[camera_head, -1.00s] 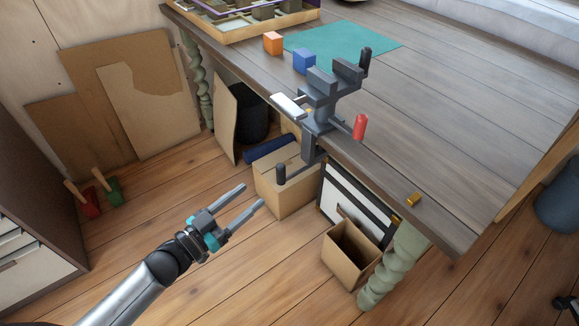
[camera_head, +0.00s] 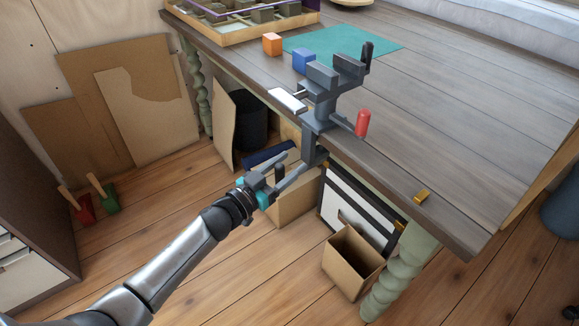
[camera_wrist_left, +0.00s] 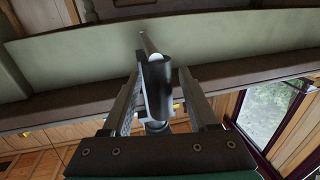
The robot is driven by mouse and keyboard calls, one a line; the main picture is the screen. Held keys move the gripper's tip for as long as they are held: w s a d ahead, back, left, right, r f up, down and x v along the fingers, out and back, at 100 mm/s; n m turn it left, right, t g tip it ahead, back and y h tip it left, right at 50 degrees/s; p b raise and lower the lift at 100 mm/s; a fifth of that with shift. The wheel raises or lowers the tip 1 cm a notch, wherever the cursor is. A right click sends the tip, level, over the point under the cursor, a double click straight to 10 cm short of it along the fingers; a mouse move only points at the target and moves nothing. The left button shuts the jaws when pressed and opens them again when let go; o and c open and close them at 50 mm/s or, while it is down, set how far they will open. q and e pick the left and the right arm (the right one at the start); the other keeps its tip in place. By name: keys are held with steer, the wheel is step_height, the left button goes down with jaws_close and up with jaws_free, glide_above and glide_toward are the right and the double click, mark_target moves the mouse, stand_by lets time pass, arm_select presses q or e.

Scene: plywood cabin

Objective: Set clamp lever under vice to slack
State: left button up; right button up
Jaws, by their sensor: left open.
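A grey vice (camera_head: 321,108) is clamped on the table's front edge. Below the tabletop its clamp lever ends in a dark cylindrical grip (camera_head: 278,174). My left gripper (camera_head: 291,166) is open at this grip, with its fingers pointing up toward the table. In the left wrist view the dark grip (camera_wrist_left: 157,88) stands between the two open fingers (camera_wrist_left: 160,95), with a visible gap on the right side. I cannot tell whether the left finger touches it. The lever's thin rod runs on beyond the grip. My right gripper is not in view.
Orange (camera_head: 272,44) and blue (camera_head: 303,61) blocks stand on the table. A cardboard box (camera_head: 290,205) and an open box (camera_head: 352,262) are below.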

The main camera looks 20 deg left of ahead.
arm_select(q)
steer(key=shift+w+d, duration=0.15)
steer(key=shift+w, duration=0.2)
jaws_close()
stand_by(0.3)
stand_by(1.0)
